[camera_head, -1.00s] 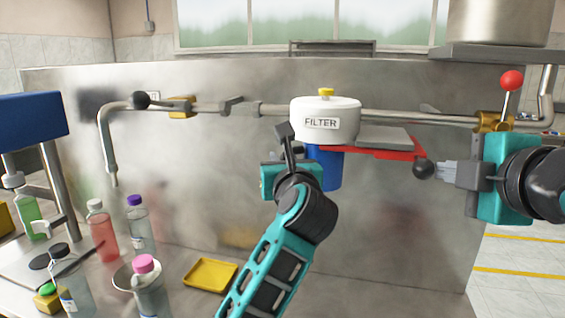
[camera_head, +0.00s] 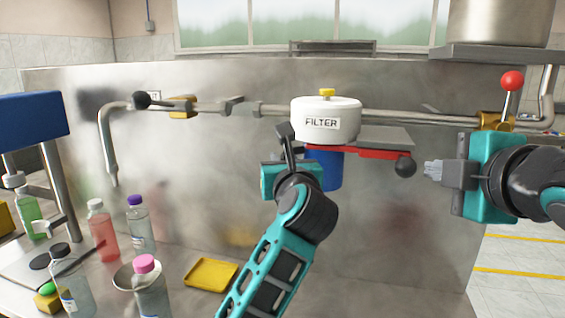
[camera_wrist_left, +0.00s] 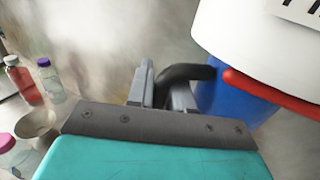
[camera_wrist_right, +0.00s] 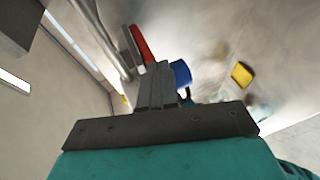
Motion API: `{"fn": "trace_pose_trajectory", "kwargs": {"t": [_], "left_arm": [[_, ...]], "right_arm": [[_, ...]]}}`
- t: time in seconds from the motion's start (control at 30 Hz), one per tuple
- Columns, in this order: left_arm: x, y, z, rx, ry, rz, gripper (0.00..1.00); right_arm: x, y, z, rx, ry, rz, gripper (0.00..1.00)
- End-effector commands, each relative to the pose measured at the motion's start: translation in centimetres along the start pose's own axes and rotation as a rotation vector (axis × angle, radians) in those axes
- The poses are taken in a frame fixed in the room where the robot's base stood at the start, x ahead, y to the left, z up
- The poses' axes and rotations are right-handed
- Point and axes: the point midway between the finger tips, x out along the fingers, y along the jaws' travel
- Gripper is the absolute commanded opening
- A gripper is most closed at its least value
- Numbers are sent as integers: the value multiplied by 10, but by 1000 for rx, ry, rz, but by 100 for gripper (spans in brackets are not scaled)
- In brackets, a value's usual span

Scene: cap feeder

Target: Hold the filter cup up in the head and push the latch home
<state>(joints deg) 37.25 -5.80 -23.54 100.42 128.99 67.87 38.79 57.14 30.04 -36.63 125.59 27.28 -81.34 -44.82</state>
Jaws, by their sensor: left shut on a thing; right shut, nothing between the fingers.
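The white filter head (camera_head: 326,118) hangs on the horizontal pipe. The blue filter cup (camera_head: 327,172) is up against its underside, and also shows in the left wrist view (camera_wrist_left: 235,100). My left gripper (camera_head: 287,148) is shut on the cup's dark handle (camera_wrist_left: 186,72), left of the cup. The red latch (camera_head: 372,153) lies under the head and a grey plate, with a black ball knob (camera_head: 405,167) at its right end. My right gripper (camera_head: 431,171) is shut and empty, just right of the knob with a small gap.
A red-knobbed lever (camera_head: 511,82) on a brass valve stands at the right above my right gripper. Several bottles (camera_head: 141,225) and a yellow tray (camera_head: 211,274) are on the counter at lower left. The steel panel is behind.

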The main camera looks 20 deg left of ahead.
Motion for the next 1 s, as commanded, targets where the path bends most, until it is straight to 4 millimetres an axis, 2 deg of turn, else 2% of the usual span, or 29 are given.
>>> {"fn": "trace_pose_trajectory", "kwargs": {"t": [0.2,0.43,0.47,0.7,0.77,1.0], "left_arm": [[0,0,1,-2,-3,-1,0],[0,0,1,-2,-3,0,0],[0,0,1,-2,-3,-1,22],[0,0,1,-1,-2,0,45],[0,0,1,-1,-1,0,50],[0,0,-1,1,2,0,50]], "right_arm": [[-3,0,10,-1,-1,0,0],[-4,0,10,-1,0,0,0],[-4,0,10,-1,0,0,0],[-4,0,10,-1,0,0,0],[-4,0,10,0,0,0,0],[-4,0,10,0,0,0,0]]}}
